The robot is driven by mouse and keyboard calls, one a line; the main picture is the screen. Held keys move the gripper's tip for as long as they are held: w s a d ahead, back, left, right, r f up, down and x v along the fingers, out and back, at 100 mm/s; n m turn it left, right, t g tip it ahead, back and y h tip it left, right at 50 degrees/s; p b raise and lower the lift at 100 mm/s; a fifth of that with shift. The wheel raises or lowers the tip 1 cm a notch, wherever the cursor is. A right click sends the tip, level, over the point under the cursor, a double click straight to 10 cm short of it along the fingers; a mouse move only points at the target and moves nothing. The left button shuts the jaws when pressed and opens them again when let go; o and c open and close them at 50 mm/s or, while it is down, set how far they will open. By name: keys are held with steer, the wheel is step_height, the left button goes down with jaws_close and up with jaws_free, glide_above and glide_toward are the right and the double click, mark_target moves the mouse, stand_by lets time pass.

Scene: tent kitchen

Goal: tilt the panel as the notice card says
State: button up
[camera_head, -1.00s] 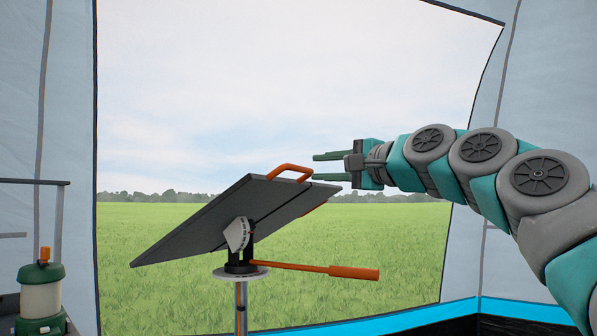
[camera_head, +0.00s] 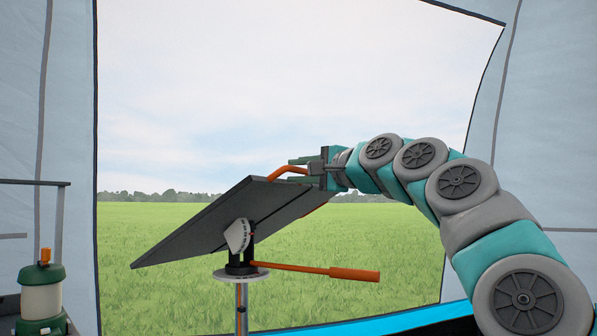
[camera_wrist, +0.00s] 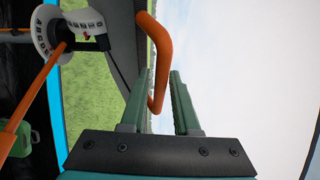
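The dark tilting panel (camera_head: 192,228) slopes up to the right on a stand (camera_head: 241,305). An orange handle (camera_head: 287,172) is at its upper edge; in the wrist view the handle (camera_wrist: 160,45) reaches down between my fingers. My gripper (camera_head: 292,170) is open around the handle, with a finger on either side and a gap visible; it also shows in the wrist view (camera_wrist: 160,76). A white lettered dial (camera_head: 237,236) sits at the pivot and also shows in the wrist view (camera_wrist: 74,22). An orange-gripped lever (camera_head: 353,273) points right from the pivot. No notice card is visible.
A green lantern (camera_head: 42,297) stands at the lower left beside a dark rack (camera_head: 62,228). Tent walls flank the wide opening onto grass. The space above the panel is clear.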

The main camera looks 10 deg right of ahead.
jaws_close()
steer(key=shift+f, duration=0.1)
stand_by(1.2)
